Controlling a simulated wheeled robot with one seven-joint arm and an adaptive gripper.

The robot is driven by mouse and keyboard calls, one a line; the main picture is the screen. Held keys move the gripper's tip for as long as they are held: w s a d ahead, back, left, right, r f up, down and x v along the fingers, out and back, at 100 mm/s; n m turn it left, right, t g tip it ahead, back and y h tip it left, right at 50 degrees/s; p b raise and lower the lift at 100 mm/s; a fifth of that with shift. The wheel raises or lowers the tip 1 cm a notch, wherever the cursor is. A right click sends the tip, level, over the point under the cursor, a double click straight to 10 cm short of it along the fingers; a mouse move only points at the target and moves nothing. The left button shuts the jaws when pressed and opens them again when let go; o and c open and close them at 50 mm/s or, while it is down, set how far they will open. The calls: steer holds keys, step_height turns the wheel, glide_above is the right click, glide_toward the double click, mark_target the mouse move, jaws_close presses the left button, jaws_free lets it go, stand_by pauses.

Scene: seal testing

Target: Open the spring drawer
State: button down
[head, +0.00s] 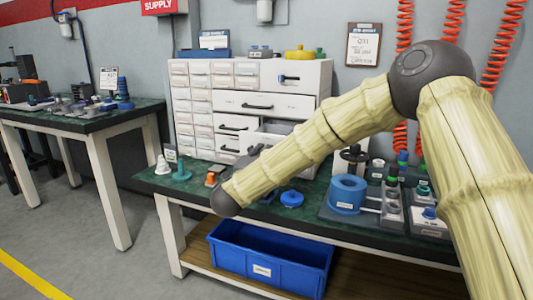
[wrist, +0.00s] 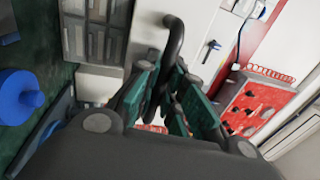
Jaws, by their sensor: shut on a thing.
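A white drawer cabinet (head: 325,85) stands on the green-topped bench, with small drawers at left and wider black-handled drawers at right. One wide lower drawer (head: 285,127) appears pulled out part way, with its grey inside showing; my arm hides its front. I cannot read which drawer is the spring drawer. In the wrist view my gripper (wrist: 167,92) has its green-padded fingers shut on a dark curved handle (wrist: 174,40). In the head view my gripper is mostly hidden behind my arm.
Right of the cabinet on the bench (head: 240,213) are a blue ring (head: 348,190) and several small fittings. A blue disc (head: 292,199) and an orange part (head: 211,179) lie in front. A blue crate (head: 270,262) sits on the lower shelf. A second bench (head: 75,121) stands left.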

steer(key=c, duration=1.5)
jaws_free()
steer(key=shift+s, duration=0.1)
steer(key=v, duration=1.1)
steer(key=shift+s+a, duration=0.15)
steer(key=shift+s, duration=0.2)
steer(key=shift+f, duration=0.1)
